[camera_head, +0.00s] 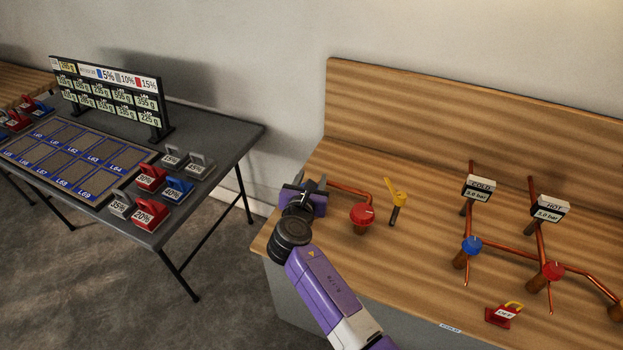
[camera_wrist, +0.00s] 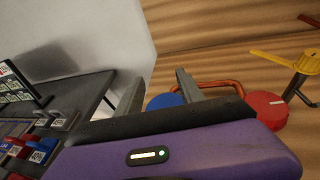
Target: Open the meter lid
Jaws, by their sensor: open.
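No part is clearly recognisable as a meter lid. A red round cap (camera_head: 362,213) with a pale mark stands on the wooden bench, joined to a copper pipe; it shows at the right in the wrist view (camera_wrist: 268,108). A blue round piece (camera_wrist: 166,101) shows between my fingers in the wrist view, partly covered by my gripper body. In the head view my gripper (camera_head: 311,183) hides that spot. My gripper is open at the bench's left end, left of the red cap. Whether the fingers touch the blue piece I cannot tell.
A yellow-handled valve (camera_head: 397,188) stands right of the red cap. Farther right are copper pipes with COLD (camera_head: 479,188) and HOT (camera_head: 549,209) gauges and a red tag block (camera_head: 503,315). A grey table (camera_head: 225,143) with tagged blocks stands left, across a floor gap.

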